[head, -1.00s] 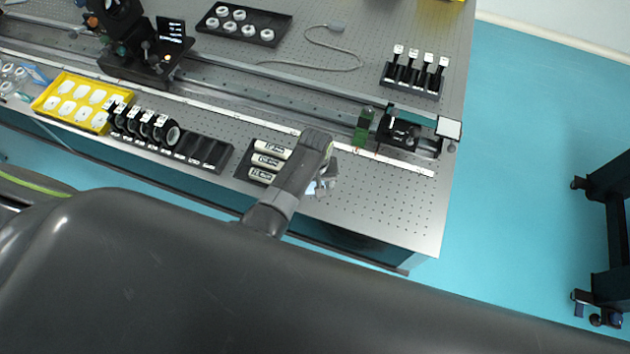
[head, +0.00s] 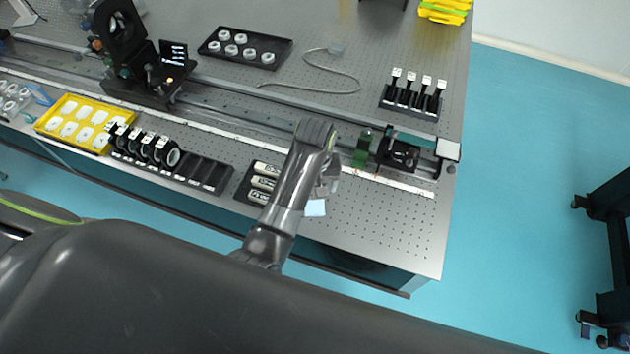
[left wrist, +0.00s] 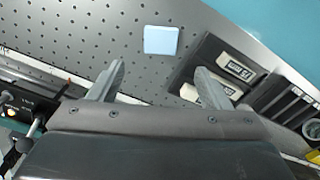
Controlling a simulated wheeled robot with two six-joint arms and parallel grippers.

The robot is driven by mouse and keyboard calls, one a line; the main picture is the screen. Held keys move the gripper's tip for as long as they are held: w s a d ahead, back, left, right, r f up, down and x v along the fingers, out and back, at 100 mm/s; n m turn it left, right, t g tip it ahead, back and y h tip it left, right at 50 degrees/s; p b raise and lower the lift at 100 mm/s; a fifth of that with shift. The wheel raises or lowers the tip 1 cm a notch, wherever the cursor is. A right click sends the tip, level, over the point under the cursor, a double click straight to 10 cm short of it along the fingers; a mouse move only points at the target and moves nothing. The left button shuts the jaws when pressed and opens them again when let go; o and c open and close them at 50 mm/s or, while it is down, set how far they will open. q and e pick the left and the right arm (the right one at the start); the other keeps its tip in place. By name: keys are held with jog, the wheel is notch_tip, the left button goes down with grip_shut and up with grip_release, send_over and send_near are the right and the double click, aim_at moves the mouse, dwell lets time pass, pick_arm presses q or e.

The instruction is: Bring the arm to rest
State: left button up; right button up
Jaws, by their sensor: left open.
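My left arm reaches over the front edge of the optical table (head: 380,225) in the head view. My left gripper (head: 328,180) is partly hidden beneath the arm's last links. In the left wrist view, my left gripper (left wrist: 158,82) has its two fingers spread apart with nothing between them. A small light blue pad (left wrist: 161,40) lies on the perforated table top ahead of the fingers; it also shows in the head view (head: 315,208). My right gripper is in neither view.
A black tray of labelled white cylinders (head: 262,184) lies beside the arm. A rail (head: 225,108) with mounted optics (head: 398,152) runs behind it. A yellow tray (head: 75,122) and a rack of round mounts (head: 150,150) stand left. The table's front right is clear.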

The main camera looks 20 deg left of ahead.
pick_arm(q)
jog(key=shift+r, duration=0.65)
jog(key=s+a+f+m+t+y, duration=0.1)
jog(key=s+a+t, duration=0.1)
jog(key=s+a, duration=1.05)
jog(key=s+a+r+m+t, duration=0.1)
jog(key=s+a+r, duration=0.15)
jog(key=s, duration=0.25)
jog(key=s+a+r+m+t, duration=0.1)
jog(key=s+a+r+m, duration=0.1)
jog(key=s+r, duration=0.3)
notch_tip(320, 180, down, 32)
jog(key=s+a+g+b, duration=0.1)
jog(key=a+g+b, duration=0.1)
jog(key=b, duration=0.4)
jog(key=s+d+f+b, duration=0.1)
jog(key=s+f+b, duration=0.1)
jog(key=s+f, duration=0.5)
jog(key=s+d+f+b, duration=0.1)
jog(key=s+f+b, duration=0.1)
jog(key=s+f, duration=0.6)
notch_tip(320, 180, down, 6)
jog(key=shift+r+g+b, duration=0.15)
jog(key=shift+g+b, duration=0.25)
